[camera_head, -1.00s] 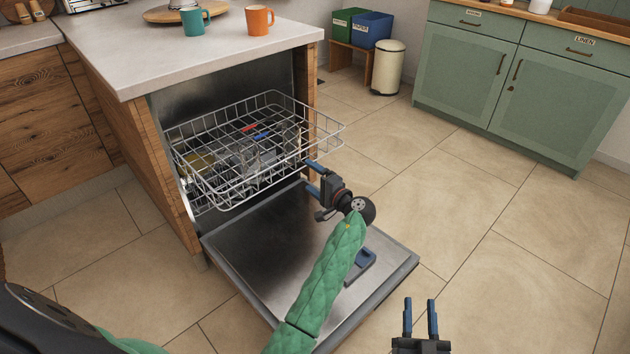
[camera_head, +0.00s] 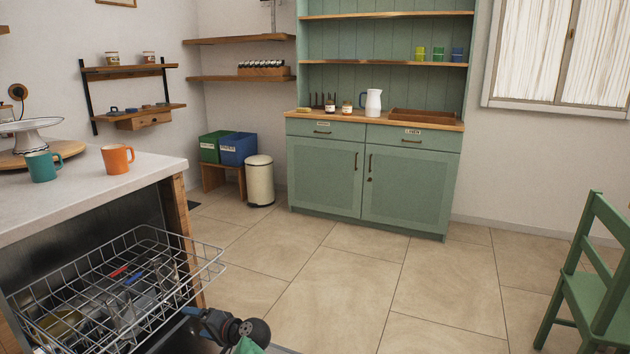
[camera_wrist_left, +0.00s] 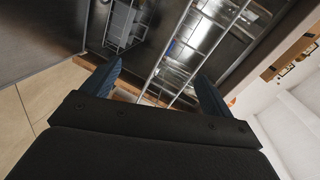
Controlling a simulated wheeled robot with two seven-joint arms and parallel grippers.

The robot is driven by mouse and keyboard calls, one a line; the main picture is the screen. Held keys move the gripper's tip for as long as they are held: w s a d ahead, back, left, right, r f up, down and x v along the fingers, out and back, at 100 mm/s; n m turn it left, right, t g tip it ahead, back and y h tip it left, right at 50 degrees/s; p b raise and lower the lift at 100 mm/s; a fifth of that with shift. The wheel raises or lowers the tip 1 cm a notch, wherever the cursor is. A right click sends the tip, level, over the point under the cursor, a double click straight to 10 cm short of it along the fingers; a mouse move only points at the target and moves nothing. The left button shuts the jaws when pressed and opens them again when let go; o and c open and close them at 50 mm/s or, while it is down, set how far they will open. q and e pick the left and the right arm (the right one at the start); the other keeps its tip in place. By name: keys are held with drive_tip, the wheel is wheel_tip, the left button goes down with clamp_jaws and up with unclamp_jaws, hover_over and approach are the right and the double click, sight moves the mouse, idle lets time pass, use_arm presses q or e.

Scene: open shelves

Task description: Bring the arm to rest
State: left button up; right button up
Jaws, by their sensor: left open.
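My left gripper (camera_head: 203,322) shows at the bottom of the head view, just beside the near right side of the dishwasher rack (camera_head: 163,290). In the left wrist view my left gripper (camera_wrist_left: 158,88) is open, its two blue fingers spread with nothing between them. The rack's wires (camera_wrist_left: 178,60) lie beyond the fingertips. I cannot tell whether a finger touches the rack. The rest of the left arm is mostly below the head view. My right gripper is not in view now.
An orange mug (camera_head: 117,159) and a teal mug (camera_head: 41,167) stand on the counter (camera_head: 110,187) above the dishwasher. A green cabinet (camera_head: 370,180), a cream bin (camera_head: 259,181) and a green chair (camera_head: 600,270) stand around clear tiled floor (camera_head: 345,285).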

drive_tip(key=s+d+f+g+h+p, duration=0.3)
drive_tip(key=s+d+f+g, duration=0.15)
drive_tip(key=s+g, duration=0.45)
use_arm(q)
drive_tip(key=s+d+r+h+p, duration=0.35)
drive_tip(key=s+d+h, duration=0.4)
drive_tip(key=s, duration=0.25)
drive_tip(key=s+d+r+h+p, duration=0.3)
drive_tip(key=s+d+r+h, duration=0.2)
drive_tip(key=s+d+h, duration=0.3)
drive_tip(key=s+d+g+p, duration=0.2)
drive_tip(key=s+p, duration=0.4)
drive_tip(key=s, duration=0.8)
drive_tip(key=s+d+r+g+p, duration=0.1)
drive_tip(key=s+p, duration=0.6)
drive_tip(key=s, duration=0.7)
drive_tip(key=shift+s+d+r+g, duration=0.15)
drive_tip(key=shift+s+d+g, duration=0.1)
drive_tip(key=shift+d+g, duration=0.15)
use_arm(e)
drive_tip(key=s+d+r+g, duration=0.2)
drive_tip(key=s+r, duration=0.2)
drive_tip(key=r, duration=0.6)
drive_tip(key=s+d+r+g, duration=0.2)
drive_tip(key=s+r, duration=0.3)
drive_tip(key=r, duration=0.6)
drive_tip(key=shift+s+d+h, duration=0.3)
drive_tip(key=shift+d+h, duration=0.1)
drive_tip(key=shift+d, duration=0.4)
